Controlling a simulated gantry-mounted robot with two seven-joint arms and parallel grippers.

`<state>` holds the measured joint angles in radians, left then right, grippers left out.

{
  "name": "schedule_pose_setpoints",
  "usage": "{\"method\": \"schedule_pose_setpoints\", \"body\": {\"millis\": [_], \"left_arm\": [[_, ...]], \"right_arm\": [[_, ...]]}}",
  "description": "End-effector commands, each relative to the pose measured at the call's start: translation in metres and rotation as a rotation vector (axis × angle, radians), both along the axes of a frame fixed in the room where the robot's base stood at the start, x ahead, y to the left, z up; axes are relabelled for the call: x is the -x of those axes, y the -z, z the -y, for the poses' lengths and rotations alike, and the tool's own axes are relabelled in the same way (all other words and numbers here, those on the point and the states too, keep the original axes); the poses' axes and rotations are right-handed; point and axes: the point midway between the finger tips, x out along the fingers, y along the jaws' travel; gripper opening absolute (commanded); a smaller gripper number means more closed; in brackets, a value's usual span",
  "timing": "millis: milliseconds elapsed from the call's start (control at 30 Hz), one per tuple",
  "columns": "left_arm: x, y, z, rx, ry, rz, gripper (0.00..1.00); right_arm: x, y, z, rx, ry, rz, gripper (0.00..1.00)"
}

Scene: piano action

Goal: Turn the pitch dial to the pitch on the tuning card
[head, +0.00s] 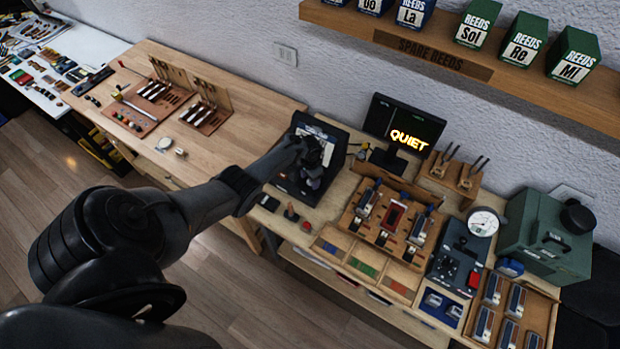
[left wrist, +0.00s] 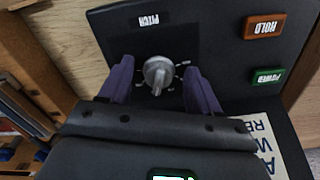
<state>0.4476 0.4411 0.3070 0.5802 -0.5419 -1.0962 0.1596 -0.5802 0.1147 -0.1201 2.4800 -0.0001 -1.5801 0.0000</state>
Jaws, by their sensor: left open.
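In the left wrist view the pitch dial (left wrist: 158,72) is a small grey knob with a raised bar on a black panel (left wrist: 190,40). Tick marks surround it, with labels too small to read. The word PITCH appears upside down above it. My left gripper (left wrist: 158,82) is open, its two purple fingers on either side of the dial with gaps visible. In the head view my left gripper (head: 314,160) is over the black device (head: 290,182) and hides its dial. A pale card (left wrist: 262,135) with upside-down lettering is partly visible; whether it is the tuning card is unclear.
The panel has an orange HOLD button (left wrist: 265,25) and a green POWER button (left wrist: 268,76). A monitor (head: 405,125) reading QUIET stands right of the device. A wooden tray (head: 385,222) and a gauge (head: 483,222) are further right. The bench at left has open wood.

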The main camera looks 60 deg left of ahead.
Motion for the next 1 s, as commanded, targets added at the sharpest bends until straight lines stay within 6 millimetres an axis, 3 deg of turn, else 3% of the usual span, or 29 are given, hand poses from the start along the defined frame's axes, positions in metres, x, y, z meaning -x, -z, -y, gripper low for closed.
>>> {"method": "schedule_pose_setpoints", "body": {"millis": [267, 700, 1000], "left_arm": [[-0.001, -0.012, 0.0, 0.001, 0.001, 0.002, 0.63], [0.0, -0.083, 0.0, 0.0, 0.001, 0.002, 0.63], [0.0, -0.107, 0.0, 0.0, 0.001, 0.0, 0.63]], "right_arm": [[0.0, -0.007, 0.002, 0.007, -0.005, 0.0, 0.43], [0.0, -0.035, 0.002, 0.009, -0.005, 0.0, 0.43], [0.0, -0.041, 0.001, 0.003, -0.002, 0.0, 0.43]]}}
